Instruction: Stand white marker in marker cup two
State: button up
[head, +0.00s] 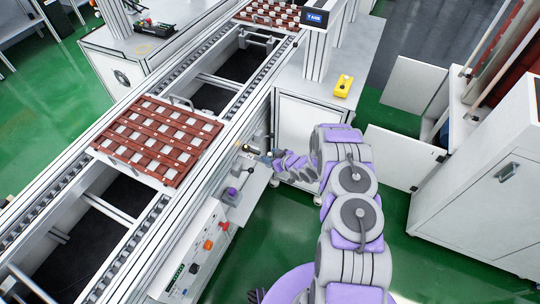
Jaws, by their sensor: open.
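My gripper (262,157) is small in the head view, at the left end of my purple and grey arm. It is open, beside the near edge of the conveyor and above a small grey ledge (256,182). I cannot make out a white marker or a marker cup in this view. They may be too small, or hidden by the gripper and arm.
A brown slotted tray (157,143) with white squares sits on the conveyor (205,102). A control panel (196,262) with buttons runs along its near side. A yellow box (343,86) lies on the white bench. Open cabinet doors (405,155) stand at right.

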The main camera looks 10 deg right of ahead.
jog(key=p+v, duration=0.2)
jog(key=v, duration=0.9)
jog(key=s+d+r+m+g+h, duration=0.1)
jog(key=d+r+g+h, duration=0.2)
jog(key=r, duration=0.6)
jog(key=s+d+r+m+g+h, duration=0.1)
jog(key=d+r+h, duration=0.4)
jog(key=r, duration=0.4)
jog(key=s+r+m+g, duration=0.1)
jog(key=s+r, duration=0.5)
jog(key=r, duration=0.1)
jog(key=s+a+r+m+g, duration=0.1)
jog(key=s+a+r, duration=0.3)
jog(key=s, duration=0.8)
jog(key=s+a+r+m+g+y, duration=0.1)
jog(key=s+a+r+g, duration=0.2)
jog(key=s, duration=0.8)
jog(key=s+a+r+m+g, duration=0.1)
jog(key=s+a+r+g, duration=0.2)
jog(key=s, duration=0.9)
jog(key=a+r, duration=0.3)
jog(key=r, duration=0.2)
jog(key=shift+s+a+r+y, duration=0.2)
jog(key=shift+s+r+y, duration=0.05)
jog(key=shift+s+y, duration=0.15)
